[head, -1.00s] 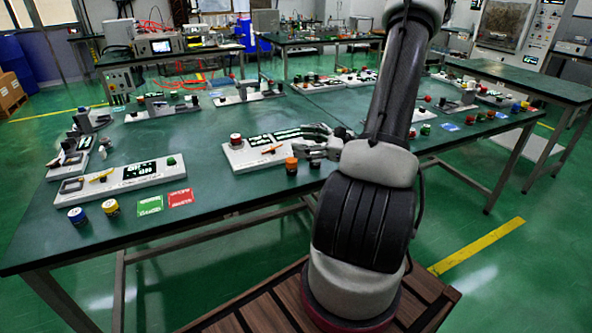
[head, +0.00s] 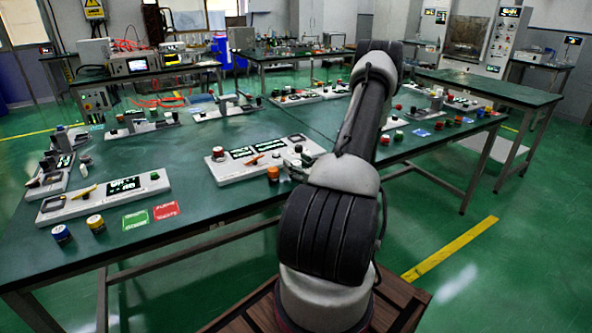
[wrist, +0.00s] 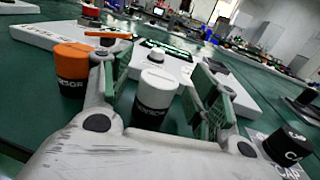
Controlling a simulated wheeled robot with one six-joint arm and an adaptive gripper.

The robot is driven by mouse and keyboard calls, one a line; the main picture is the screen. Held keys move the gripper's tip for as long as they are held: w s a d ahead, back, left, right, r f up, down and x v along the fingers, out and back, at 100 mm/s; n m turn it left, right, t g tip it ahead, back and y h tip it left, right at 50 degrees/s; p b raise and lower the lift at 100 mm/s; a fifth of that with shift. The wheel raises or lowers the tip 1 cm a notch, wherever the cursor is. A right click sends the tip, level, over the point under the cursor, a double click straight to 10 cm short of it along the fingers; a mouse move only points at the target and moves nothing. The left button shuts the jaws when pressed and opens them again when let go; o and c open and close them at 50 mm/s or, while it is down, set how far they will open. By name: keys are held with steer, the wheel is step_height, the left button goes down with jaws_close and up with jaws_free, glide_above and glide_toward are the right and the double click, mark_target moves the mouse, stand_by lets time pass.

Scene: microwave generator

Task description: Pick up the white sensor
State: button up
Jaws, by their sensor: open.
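The white sensor (wrist: 155,95) is a short cylinder with a white top and a dark lower part, standing upright on the green table. In the wrist view it stands between the two fingers of my gripper (wrist: 156,72), which is open. I see a gap on the right side; whether the left finger touches it I cannot tell. An orange-topped sensor (wrist: 72,72) stands just outside the left finger. It also shows in the head view (head: 273,174), where my arm largely hides the white sensor and partly hides my gripper (head: 299,166).
A black cap (wrist: 288,146) stands to the right of my gripper. A white control panel (head: 226,171) with displays lies just behind the sensors. Another panel (head: 75,208), blue and yellow sensors, and green and red cards (head: 136,219) lie left on the table.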

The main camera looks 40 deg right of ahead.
steer(key=shift+w, duration=0.1)
steer(key=shift+c, duration=0.3)
steer(key=c, duration=1.1)
steer(key=shift+r, duration=0.15)
